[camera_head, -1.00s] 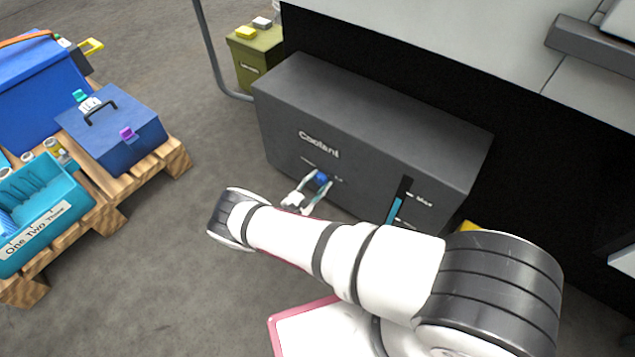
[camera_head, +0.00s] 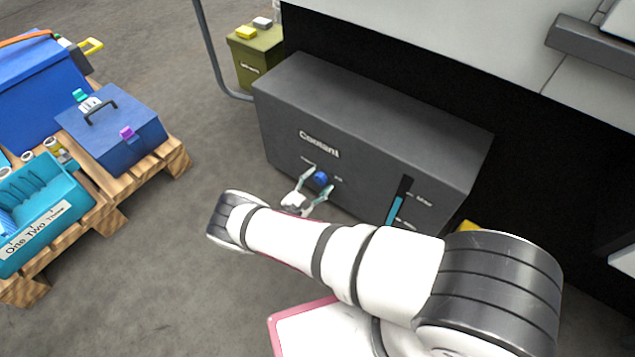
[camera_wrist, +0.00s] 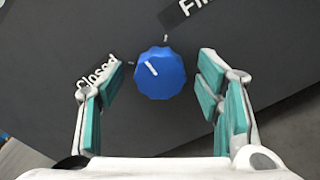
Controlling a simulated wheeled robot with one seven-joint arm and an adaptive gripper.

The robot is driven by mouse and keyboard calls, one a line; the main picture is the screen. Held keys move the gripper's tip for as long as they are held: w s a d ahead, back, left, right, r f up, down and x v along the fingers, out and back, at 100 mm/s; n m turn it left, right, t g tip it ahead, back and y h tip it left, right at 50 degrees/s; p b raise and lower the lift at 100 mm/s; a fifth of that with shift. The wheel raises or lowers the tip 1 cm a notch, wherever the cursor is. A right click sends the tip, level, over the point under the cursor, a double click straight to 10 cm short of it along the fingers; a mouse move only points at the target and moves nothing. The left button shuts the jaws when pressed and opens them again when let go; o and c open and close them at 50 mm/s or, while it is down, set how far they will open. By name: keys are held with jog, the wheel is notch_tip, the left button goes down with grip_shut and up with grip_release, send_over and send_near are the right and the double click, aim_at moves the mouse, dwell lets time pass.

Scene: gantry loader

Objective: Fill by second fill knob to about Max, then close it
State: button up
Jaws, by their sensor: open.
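The dark grey coolant tank (camera_head: 300,110) has a blue knob (camera_head: 320,178) low on its front. The wrist view shows the knob (camera_wrist: 160,73) with its white mark pointing up-left, between the "Closed" tick and the tick by the partly cut-off "Fi..." label. My gripper (camera_head: 318,196) is open; its teal-padded fingers (camera_wrist: 163,90) stand either side of the knob, apart from it. The level gauge (camera_head: 399,203) shows a cyan column with its top a little below the upper mark, whose label is blurred. The arm runs in front of the gauge's lower end.
A pallet (camera_head: 178,160) at the left carries a blue toolbox (camera_head: 135,145) and a teal bin (camera_head: 75,185). An olive bin (camera_head: 262,70) stands behind the tank near a grey pole (camera_head: 212,60). The floor left of the tank is clear.

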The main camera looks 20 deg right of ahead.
jog(key=v, duration=1.2)
